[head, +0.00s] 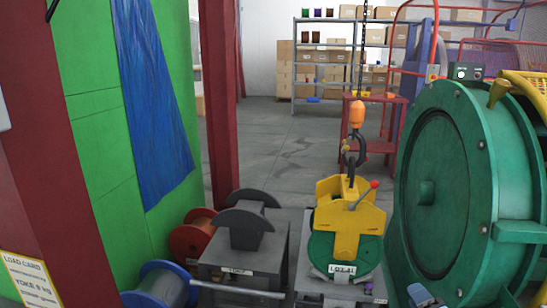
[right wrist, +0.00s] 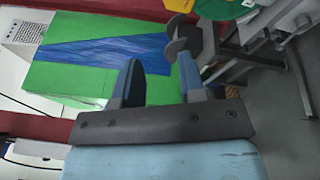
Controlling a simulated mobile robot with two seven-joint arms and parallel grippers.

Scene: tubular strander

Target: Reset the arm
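My right gripper (right wrist: 160,66) is open in the right wrist view, with its two blue-grey fingers apart and nothing between them. In the head view only a small light-blue part of my right gripper (head: 422,294) shows at the bottom edge, in front of the green machine drum (head: 445,190). My left gripper is in neither view. A yellow yoke (head: 347,218) with a red-knobbed lever sits on a green reel (head: 323,247) marked with a lot label. An orange hoist hook (head: 357,115) hangs on a chain at the yoke's top ring.
A grey stand (head: 245,262) with a dark cradle is left of the reel. A blue spool (head: 160,287) and a red spool (head: 190,240) lie by the green wall (head: 95,120). A red post (head: 220,100) rises behind. Open floor (head: 275,140) leads to the shelves (head: 325,60).

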